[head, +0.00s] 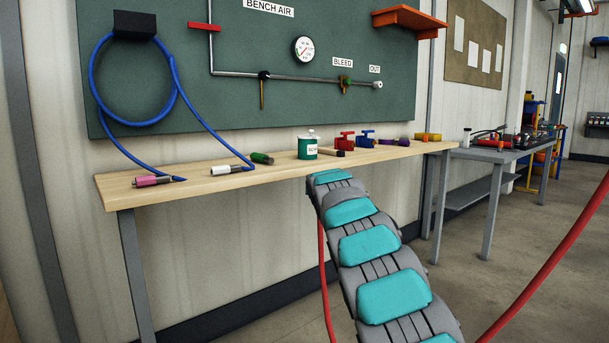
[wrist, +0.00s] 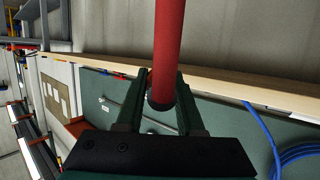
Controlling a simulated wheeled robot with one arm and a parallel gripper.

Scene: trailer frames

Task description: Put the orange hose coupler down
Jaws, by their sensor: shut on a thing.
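My gripper (wrist: 162,82) shows in the wrist view, with its two dark green fingers on either side of a red hose (wrist: 180,38). The hose's dark round end (wrist: 160,103) lies between the fingers, and the hose runs out of the top of the picture. In the head view an orange-yellow cylinder (head: 428,137), which may be the orange hose coupler, lies near the bench's right end. My gripper is hidden behind my arm there. A red hose (head: 324,270) hangs beside the arm.
The wooden bench (head: 125,187) holds pink (head: 152,181), white (head: 226,169) and green (head: 262,158) couplers, a green can (head: 308,147), red (head: 345,141) and blue (head: 367,137) valves, and a purple piece (head: 394,142). A grey table (head: 495,154) stands to the right.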

